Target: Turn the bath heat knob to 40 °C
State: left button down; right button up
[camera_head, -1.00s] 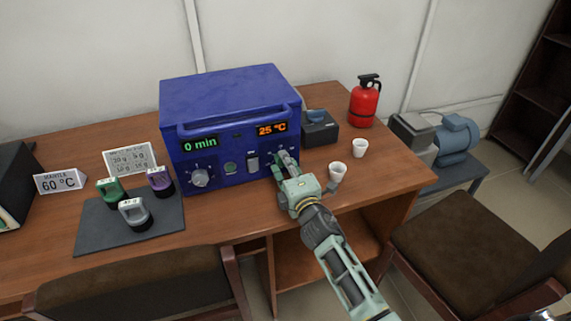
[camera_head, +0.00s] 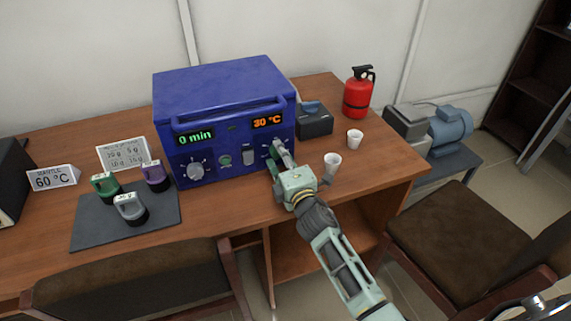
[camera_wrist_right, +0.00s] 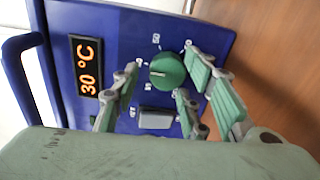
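The blue bath (camera_head: 225,85) stands on the desk, its front facing me. Its orange display (camera_head: 267,121) reads 30 °C. The green heat knob (camera_wrist_right: 167,70) shows in the right wrist view with white scale marks around it. My right gripper (camera_head: 278,150) is at the lower right of the bath's front and mostly hides this knob in the head view. In the right wrist view its fingers (camera_wrist_right: 163,75) are spread around the knob, with a visible gap on the left side; contact is not clear. My left gripper is not in view.
The green time display (camera_head: 194,137) reads 0 min, above a grey knob (camera_head: 196,170). A red extinguisher (camera_head: 358,95) is behind. Weights (camera_head: 131,207) sit on a dark mat (camera_head: 90,235) at left.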

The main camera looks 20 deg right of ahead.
jog(key=s, duration=1.1)
jog(key=shift+s+d, duration=0.2)
jog(key=shift+s, duration=0.05)
jog(key=shift+d, duration=0.1)
